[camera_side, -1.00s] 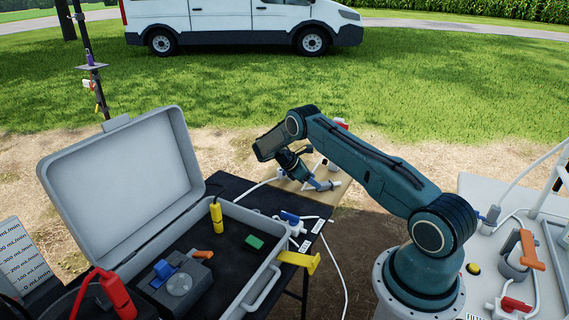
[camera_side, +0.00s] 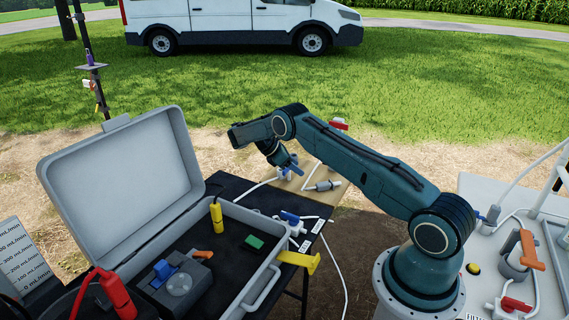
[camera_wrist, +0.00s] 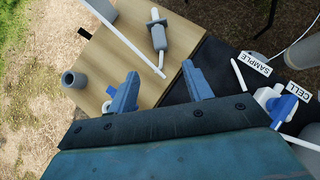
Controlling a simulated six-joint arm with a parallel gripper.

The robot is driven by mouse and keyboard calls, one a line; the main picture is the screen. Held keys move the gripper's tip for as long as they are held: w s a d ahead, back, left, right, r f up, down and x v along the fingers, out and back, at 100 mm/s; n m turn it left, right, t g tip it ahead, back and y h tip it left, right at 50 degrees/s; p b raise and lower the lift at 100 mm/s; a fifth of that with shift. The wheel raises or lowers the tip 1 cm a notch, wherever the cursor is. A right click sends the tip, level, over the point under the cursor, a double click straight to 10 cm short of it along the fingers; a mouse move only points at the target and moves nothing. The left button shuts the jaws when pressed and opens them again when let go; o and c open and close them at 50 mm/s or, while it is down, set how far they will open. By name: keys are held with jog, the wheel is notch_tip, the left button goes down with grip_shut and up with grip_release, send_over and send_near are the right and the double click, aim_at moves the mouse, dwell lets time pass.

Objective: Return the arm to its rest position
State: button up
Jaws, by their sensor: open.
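My gripper (camera_side: 287,166) is raised above the wooden board (camera_side: 297,188) beyond the black table in the side view. In the wrist view, my gripper (camera_wrist: 160,90) shows two blue fingers spread wide apart with nothing between them. Below it, the wooden board (camera_wrist: 105,60) carries a grey cylindrical fitting (camera_wrist: 158,36) with a white tube and a grey cup (camera_wrist: 75,80). The gripper is clear of these things. The fitting (camera_side: 322,186) also shows on the board in the side view.
An open grey case (camera_side: 120,190) stands left on the black table, its lid raised. Valves labelled SAMPLE (camera_wrist: 254,64) and CELL (camera_wrist: 291,89) lie near the table edge with loose white tubing. A white bench (camera_side: 510,200) with fittings is at right. Space above the board is open.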

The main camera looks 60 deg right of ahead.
dwell(0.3)
jog(key=w+a+r+m+t, duration=0.1)
jog(key=w+a+r+t, duration=0.15)
jog(key=r, duration=0.55)
jog(key=w+a+r+m+t, duration=0.1)
jog(key=a+r, duration=0.3)
jog(key=r, duration=0.5)
jog(key=s+a+r+m+t+y, duration=0.1)
jog(key=s+a+r+m+t, duration=0.3)
jog(key=a+r, duration=0.6)
jog(key=s+a+r+t+y, duration=0.25)
jog(key=s+a+r, duration=0.35)
jog(key=s+a, duration=0.45)
jog(key=s+a+f+m+t+y, duration=0.1)
jog(key=s+a, duration=0.2)
jog(key=s, duration=0.5)
jog(key=s+a+f+m+y, duration=0.1)
jog(key=s+a, duration=0.3)
jog(key=s, duration=0.4)
jog(key=shift+a+f+m+t+y, duration=0.3)
jog(key=shift+f+m+t+y, duration=0.15)
jog(key=shift+f, duration=0.25)
